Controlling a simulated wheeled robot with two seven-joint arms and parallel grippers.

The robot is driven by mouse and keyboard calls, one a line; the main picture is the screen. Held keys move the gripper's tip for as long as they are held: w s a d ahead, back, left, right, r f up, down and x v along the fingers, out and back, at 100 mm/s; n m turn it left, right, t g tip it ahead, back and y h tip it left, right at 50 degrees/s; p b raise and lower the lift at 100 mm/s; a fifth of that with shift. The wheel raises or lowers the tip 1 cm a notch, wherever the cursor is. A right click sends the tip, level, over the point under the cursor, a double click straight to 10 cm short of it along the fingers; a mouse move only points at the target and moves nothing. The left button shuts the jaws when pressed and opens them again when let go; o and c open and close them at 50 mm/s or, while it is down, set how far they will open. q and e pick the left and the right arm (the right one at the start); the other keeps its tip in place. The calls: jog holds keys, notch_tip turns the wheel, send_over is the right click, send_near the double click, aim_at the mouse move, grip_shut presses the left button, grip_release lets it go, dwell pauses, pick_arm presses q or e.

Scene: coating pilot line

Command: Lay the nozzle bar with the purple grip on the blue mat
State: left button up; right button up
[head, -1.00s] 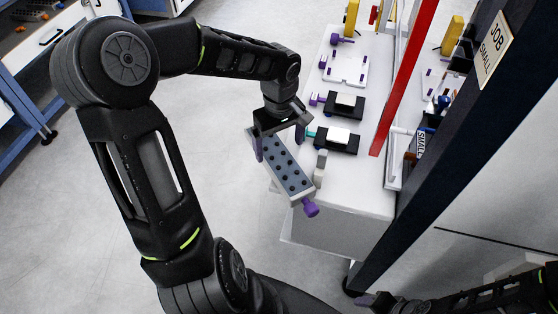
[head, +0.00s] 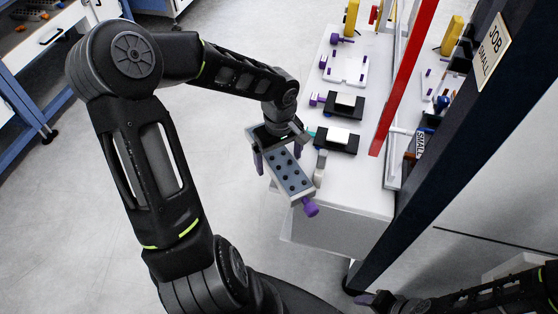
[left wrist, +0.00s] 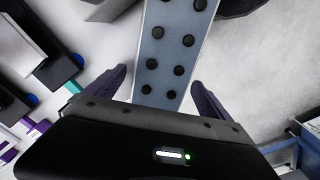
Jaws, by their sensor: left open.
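In the left wrist view the dotted bar (left wrist: 166,45) passes between the two open fingers (left wrist: 158,82), with a gap on each side. What holds the bar up is hidden. I cannot make out a separate blue mat. My right gripper (head: 377,298) shows only in part at the bottom right; its opening is unclear.
The white table (head: 360,190) holds black blocks with white tops (head: 337,138), a white plate (head: 345,70) and several purple-ended pieces (head: 317,99). A red post (head: 404,75) and a dark upright frame (head: 425,190) bound its right side.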

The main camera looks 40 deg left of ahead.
pick_arm(q)
jog(key=shift+c, duration=0.4)
grip_shut()
dwell(0.5)
